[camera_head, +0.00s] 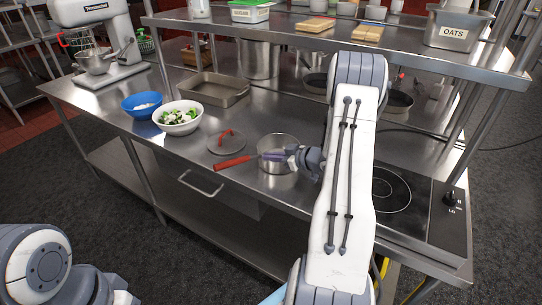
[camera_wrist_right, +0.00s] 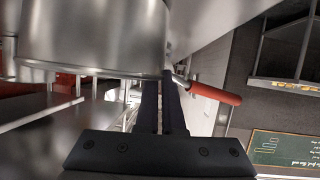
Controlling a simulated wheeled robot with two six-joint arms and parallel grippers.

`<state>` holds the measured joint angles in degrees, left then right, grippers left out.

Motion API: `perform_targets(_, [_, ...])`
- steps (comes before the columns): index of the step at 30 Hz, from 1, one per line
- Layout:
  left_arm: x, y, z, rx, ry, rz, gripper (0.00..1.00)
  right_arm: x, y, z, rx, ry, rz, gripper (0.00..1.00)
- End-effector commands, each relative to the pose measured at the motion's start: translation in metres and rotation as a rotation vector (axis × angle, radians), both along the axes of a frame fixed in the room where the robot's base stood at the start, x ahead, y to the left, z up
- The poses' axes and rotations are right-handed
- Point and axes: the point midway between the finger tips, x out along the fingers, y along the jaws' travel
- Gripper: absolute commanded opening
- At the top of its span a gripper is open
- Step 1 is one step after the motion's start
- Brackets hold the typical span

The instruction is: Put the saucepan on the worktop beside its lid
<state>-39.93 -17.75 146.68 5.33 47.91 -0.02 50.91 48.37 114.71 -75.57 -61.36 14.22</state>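The steel saucepan (camera_head: 279,143) is at the middle of the worktop (camera_head: 258,108), its red handle (camera_head: 234,162) pointing left. Its flat lid (camera_head: 227,146), with a red grip, lies just left of the pan, behind the handle. My right gripper (camera_head: 264,156) reaches across the front of the pan to the inner end of the handle. In the right wrist view its fingers (camera_wrist_right: 163,100) are close together at the handle's metal part, between the pan wall (camera_wrist_right: 92,40) and the red grip (camera_wrist_right: 214,93). I cannot tell whether the pan's base touches the worktop. My left gripper's fingers are out of view.
A white bowl of vegetables (camera_head: 178,127), a blue bowl (camera_head: 142,107) and a baking tray (camera_head: 213,89) stand to the left. The hob (camera_head: 392,190) is on the right, partly behind my right arm. A shelf (camera_head: 290,37) overhangs the back.

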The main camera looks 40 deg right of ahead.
Motion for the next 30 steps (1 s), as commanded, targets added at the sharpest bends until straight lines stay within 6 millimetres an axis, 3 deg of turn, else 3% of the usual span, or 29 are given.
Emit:
perform_targets(5, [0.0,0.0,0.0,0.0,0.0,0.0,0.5,0.0,-0.001,0.0,-0.001,-0.002,0.0,0.0])
perform_targets(6, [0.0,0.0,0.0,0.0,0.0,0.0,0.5,0.0,0.0,-0.001,0.0,0.001,-0.001,0.16])
perform_targets(8, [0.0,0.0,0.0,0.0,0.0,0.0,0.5,0.0,0.0,-0.001,0.0,0.001,-0.001,0.35])
perform_targets(20, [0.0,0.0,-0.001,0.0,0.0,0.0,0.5,-0.005,-0.003,0.002,-0.001,-0.001,-0.003,0.35])
perform_targets(30, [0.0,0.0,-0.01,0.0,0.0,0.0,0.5,-0.063,-0.021,0.028,-0.002,-0.001,-0.007,0.35])
